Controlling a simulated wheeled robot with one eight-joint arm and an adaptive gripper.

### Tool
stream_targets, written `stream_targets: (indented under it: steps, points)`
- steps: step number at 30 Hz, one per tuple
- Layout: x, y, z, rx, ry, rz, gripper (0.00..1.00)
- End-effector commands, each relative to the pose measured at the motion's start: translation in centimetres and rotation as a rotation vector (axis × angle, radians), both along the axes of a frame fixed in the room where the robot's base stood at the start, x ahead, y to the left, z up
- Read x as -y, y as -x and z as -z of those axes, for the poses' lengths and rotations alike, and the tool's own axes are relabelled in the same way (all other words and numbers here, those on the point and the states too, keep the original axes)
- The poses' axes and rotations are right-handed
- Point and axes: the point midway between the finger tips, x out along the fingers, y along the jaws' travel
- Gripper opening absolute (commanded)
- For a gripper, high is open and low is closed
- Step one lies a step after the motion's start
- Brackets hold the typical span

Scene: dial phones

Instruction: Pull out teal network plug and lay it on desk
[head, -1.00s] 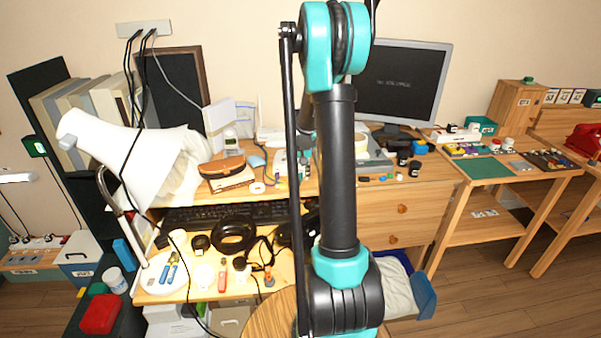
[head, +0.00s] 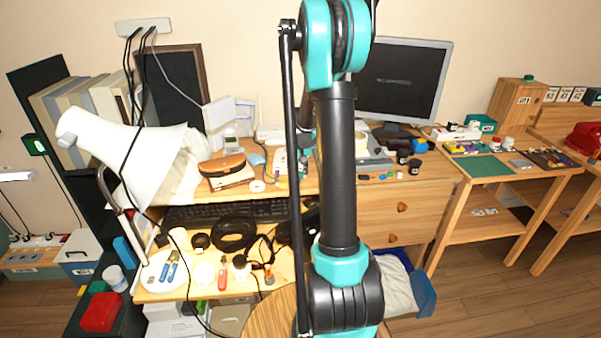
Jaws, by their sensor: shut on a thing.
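My arm stands upright across the middle of the head view and covers part of the desk (head: 427,194). My gripper is hidden behind the arm, so its jaws and whatever is between them do not show. A small dark grey part of my arm shows just left of the black link, above the back of the desk. I cannot make out the teal network plug. A pale device with teal parts (head: 281,165) stands on the desk just left of my arm, partly covered by it.
A monitor (head: 403,80) stands behind the arm. A brown case (head: 222,166), a white lamp (head: 130,150) and a keyboard (head: 190,214) are on the left. Small items crowd the desk right of the arm. A green mat (head: 486,167) lies on the side table.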

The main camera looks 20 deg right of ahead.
Motion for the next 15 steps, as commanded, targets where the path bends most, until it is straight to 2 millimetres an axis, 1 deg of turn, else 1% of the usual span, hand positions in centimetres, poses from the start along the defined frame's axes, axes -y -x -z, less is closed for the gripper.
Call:
stream_targets:
  steps: [15]
  points:
    - [-0.6, 1.3, 0.0, -0.001, 0.000, 0.000, 0.00]
